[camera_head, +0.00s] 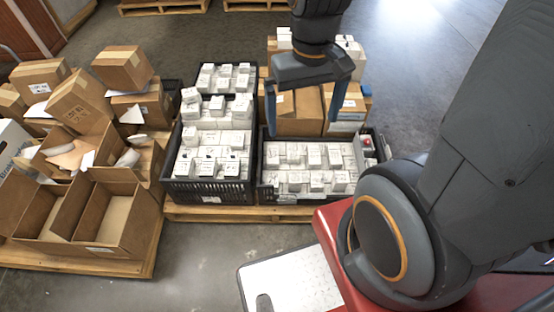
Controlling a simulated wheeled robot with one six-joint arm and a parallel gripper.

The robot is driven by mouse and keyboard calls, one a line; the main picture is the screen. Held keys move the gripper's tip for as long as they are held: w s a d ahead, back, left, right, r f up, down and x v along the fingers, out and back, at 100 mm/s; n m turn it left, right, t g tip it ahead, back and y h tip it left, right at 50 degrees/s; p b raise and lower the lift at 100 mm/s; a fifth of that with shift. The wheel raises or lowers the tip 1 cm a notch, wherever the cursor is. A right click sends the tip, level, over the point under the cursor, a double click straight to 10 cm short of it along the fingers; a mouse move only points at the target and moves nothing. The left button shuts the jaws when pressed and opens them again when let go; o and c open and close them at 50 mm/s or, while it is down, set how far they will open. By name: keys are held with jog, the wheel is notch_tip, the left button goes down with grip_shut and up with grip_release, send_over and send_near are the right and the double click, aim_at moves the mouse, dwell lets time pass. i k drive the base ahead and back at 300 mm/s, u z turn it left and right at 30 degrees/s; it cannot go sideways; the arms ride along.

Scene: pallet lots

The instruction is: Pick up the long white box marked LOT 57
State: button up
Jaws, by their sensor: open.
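Many small white boxes with dark print fill the black crates. One group sits in the left crate (208,190) and another in the right crate (290,196). The print is too small to read, so I cannot tell which box is marked LOT 57. A few more white boxes (350,46) stand at the back, partly behind my arm. My gripper (303,122) points down with its two fingers wide apart and nothing between them. In the picture it overlaps brown cartons (308,104) and the back edge of the right crate. Its height above them is unclear.
The crates stand on a wooden pallet (240,213). Open and closed brown cartons (105,215) crowd another pallet (140,266) at left. A white plate (290,280) lies at the bottom, beside my red base. Grey floor (420,60) is free at the upper right.

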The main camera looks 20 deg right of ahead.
aim_at(272, 160)
jog(key=k, duration=1.25)
jog(key=u, duration=0.75)
jog(key=i, duration=1.35)
jog(key=z, duration=0.75)
jog(key=i, duration=0.55)
jog(key=z, duration=0.6)
